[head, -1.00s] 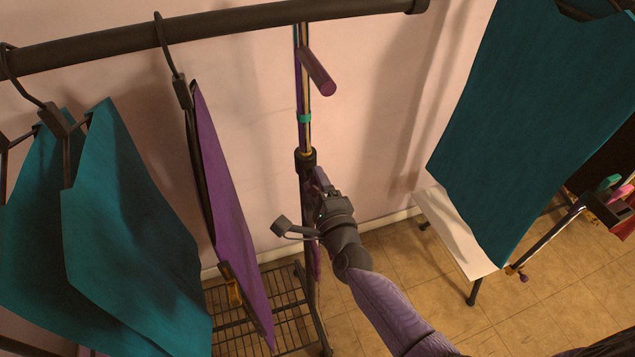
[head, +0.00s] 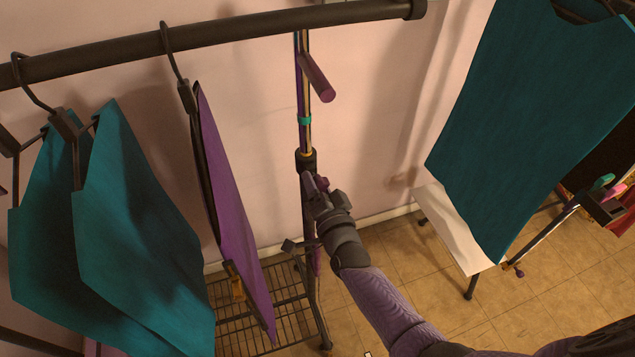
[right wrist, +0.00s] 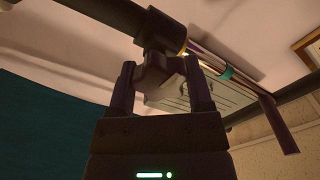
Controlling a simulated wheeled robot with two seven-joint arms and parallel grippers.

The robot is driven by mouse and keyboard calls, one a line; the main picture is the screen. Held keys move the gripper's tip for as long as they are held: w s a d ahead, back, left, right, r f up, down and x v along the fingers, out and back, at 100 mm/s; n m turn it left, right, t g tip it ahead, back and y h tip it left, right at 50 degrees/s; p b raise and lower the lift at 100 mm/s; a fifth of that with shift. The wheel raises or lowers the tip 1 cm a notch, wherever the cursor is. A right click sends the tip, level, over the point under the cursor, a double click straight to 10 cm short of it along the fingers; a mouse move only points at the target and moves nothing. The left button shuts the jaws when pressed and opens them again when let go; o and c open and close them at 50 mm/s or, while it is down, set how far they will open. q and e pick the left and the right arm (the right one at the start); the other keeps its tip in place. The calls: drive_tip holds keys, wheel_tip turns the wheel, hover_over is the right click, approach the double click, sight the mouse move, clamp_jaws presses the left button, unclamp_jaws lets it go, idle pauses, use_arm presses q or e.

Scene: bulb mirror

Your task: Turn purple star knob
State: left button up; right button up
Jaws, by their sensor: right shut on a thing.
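The purple star knob (head: 322,182) sits on the dark collar of the clothes rack's upright pole (head: 304,140) in the head view, mostly covered by my gripper. My right gripper (head: 315,190) reaches up to it from the lower right and is shut on it. In the right wrist view the knob (right wrist: 158,76) shows dim and greyish between the two dark fingers (right wrist: 160,92), just below the black collar (right wrist: 165,30). Its star shape is hard to make out there. My left gripper is not in view.
A black rail (head: 220,32) crosses the top. Teal garments (head: 140,230) and a purple one (head: 232,215) hang left of the pole. A wire shelf (head: 250,320) is below. A teal cloth (head: 530,130) hangs at right above a white bench (head: 455,235).

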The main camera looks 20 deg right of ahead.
drive_tip(key=shift+f+n, duration=0.1)
drive_tip(key=shift+n, duration=0.8)
drive_tip(key=o, duration=1.3)
drive_tip(key=s+p, duration=0.2)
drive_tip(key=s, duration=0.8)
drive_tip(key=shift+d, duration=0.15)
